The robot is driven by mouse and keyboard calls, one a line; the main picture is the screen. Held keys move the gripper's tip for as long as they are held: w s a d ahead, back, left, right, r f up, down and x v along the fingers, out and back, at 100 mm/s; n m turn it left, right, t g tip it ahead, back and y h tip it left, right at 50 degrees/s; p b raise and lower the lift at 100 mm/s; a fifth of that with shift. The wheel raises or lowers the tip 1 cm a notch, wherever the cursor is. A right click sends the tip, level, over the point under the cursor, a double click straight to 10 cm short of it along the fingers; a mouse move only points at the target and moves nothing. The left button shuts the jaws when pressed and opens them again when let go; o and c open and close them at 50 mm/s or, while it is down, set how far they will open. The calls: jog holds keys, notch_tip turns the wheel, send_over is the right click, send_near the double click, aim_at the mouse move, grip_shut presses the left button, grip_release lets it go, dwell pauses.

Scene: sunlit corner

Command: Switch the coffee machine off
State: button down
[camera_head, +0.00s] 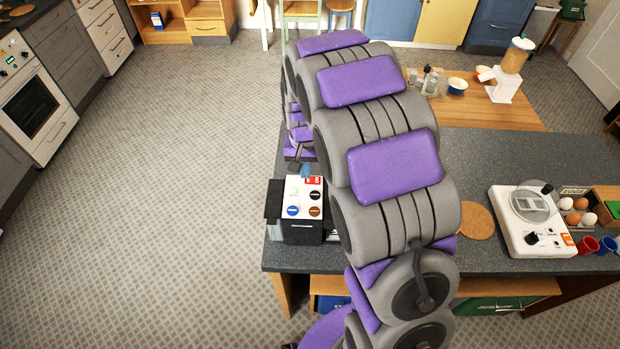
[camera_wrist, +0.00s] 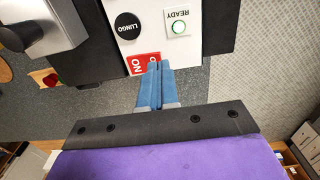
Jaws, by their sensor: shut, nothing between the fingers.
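The coffee machine (camera_head: 303,228) stands at the left end of the dark counter, with a white top panel and several round buttons. In the head view my gripper (camera_head: 306,171) is just behind the machine.
My arm hides the middle of the counter (camera_head: 480,160). To the right are a white appliance (camera_head: 535,232), eggs (camera_head: 573,218), a cork mat (camera_head: 477,222) and small cups (camera_head: 587,245). A wooden table (camera_head: 500,117) is behind. The floor to the left is clear.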

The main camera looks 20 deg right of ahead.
jog(key=shift+d+f, duration=0.1)
jog(key=shift+d, duration=0.5)
jog(key=shift+f, duration=0.1)
jog(key=shift+a, duration=0.1)
jog(key=shift+a+f, duration=0.2)
jog(key=shift+a, duration=0.15)
jog(key=shift+d+f, duration=0.2)
jog(key=shift+d, duration=0.1)
